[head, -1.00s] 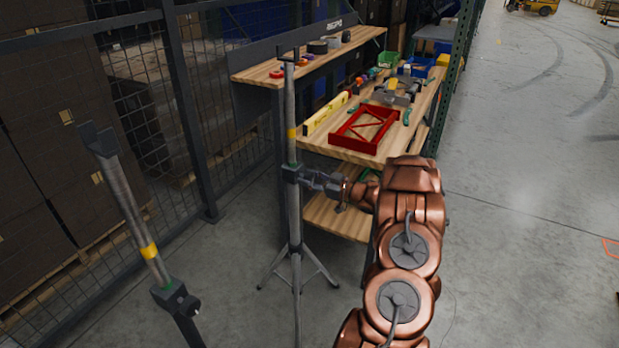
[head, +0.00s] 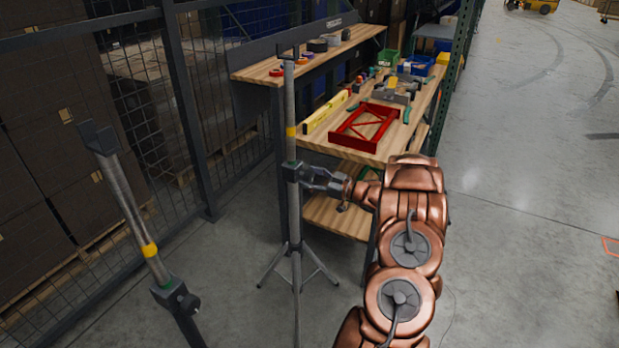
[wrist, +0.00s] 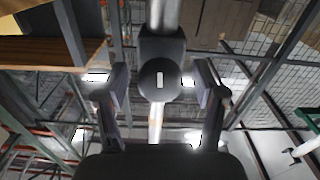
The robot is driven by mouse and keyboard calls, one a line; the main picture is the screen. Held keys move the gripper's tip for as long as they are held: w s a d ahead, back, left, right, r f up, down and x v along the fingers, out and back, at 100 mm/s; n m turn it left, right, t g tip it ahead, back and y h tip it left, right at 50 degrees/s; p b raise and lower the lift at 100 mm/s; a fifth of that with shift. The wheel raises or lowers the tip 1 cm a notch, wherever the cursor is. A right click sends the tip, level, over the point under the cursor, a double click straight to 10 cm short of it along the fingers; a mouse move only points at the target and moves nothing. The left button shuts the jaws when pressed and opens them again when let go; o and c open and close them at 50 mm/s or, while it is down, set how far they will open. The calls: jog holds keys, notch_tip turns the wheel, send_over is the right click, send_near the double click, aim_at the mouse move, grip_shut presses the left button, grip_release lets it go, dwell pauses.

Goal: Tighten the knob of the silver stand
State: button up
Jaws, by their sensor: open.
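The silver stand (head: 291,112) is upright in the middle of the head view, with a yellow band, a dark clamp collar and a tripod base. Its dark round knob (wrist: 159,80) faces the wrist camera and carries a white upright mark. The knob lies between the two fingers of my gripper (wrist: 159,87), with a visible gap on each side. My gripper (head: 312,181) is open and comes at the collar from the right in the head view. The knob itself is hard to make out there.
A second grey stand (head: 125,202) with a yellow band and a side knob (head: 190,304) stands at the left. A workbench (head: 345,152) with a red frame (head: 363,128) and tools is behind my gripper. A mesh fence (head: 232,143) runs behind. Open floor lies right.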

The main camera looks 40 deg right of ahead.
jog(key=v, duration=1.1)
jog(key=shift+s, duration=0.2)
jog(key=w+d+r+m+g+h+p, duration=0.2)
jog(key=w+r+g+h, duration=0.1)
jog(key=w+r+h, duration=0.75)
jog(key=a+r+m+g+h+p, duration=0.1)
jog(key=a+r+m+g, duration=0.2)
jog(key=a+r+g, duration=0.35)
jog(key=s+a+g+y+p, duration=0.1)
jog(key=s+a+g+y, duration=0.2)
jog(key=s+a, duration=1.5)
jog(key=s+a+g+y+p, duration=0.1)
jog(key=s+a+g+y, duration=0.2)
jog(key=s+a, duration=1.6)
jog(key=a+g, duration=0.3)
jog(key=a, duration=0.3)
jog(key=shift+s+p, duration=0.25)
jog(key=shift+p, duration=0.15)
